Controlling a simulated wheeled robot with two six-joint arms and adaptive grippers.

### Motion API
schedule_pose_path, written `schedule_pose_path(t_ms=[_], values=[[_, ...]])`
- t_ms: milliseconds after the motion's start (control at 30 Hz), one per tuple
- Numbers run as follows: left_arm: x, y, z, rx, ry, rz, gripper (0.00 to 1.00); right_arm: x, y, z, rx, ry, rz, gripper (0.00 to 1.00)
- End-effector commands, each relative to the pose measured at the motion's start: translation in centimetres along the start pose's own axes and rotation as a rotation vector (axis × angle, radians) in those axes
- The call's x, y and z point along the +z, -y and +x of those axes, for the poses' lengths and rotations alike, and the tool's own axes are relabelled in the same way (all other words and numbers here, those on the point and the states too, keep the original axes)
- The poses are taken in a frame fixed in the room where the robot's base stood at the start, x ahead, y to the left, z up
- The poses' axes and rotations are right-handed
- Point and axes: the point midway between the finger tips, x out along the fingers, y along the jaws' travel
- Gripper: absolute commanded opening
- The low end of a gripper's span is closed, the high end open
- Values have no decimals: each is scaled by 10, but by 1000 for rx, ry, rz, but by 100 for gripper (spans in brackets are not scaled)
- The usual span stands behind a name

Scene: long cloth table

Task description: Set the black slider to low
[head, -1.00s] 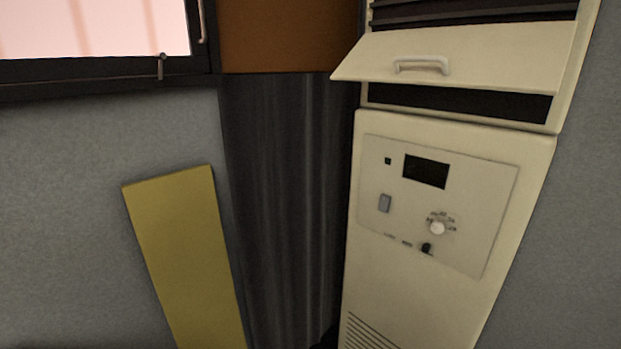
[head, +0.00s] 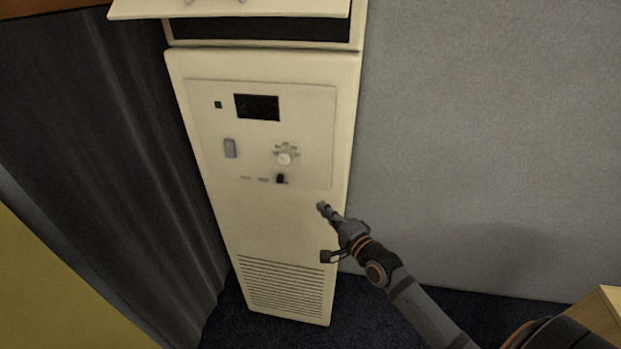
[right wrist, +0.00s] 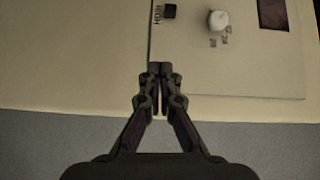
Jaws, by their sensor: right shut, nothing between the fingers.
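The black slider (head: 281,178) sits low on the control panel (head: 310,120) of a cream cabinet, at the right end of a row of small labels. My right gripper (head: 322,207) is shut and empty, below and to the right of the slider in the head view. In the right wrist view its fingertips (right wrist: 160,68) are together, apart from the slider. My left gripper is not in view.
A white knob (head: 284,159) is just above the slider. A grey switch (head: 230,148) and dark display (head: 257,107) share the panel. An open flap (head: 230,8) juts out above. A dark curtain (head: 130,150) hangs left; a grey wall (head: 480,130) is right.

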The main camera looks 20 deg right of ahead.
Motion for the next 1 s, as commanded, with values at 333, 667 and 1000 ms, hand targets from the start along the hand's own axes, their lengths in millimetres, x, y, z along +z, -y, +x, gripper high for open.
schedule_pose_path(t_ms=[333, 667, 1000], values=[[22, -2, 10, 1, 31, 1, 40, 4, 10, 16, -28, 8, 29, 0], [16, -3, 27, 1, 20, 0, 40, 4, 14, 86, -27, 8, 31, 0], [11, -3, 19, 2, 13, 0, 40, 30, 16, 125, -22, 9, 28, 0]])
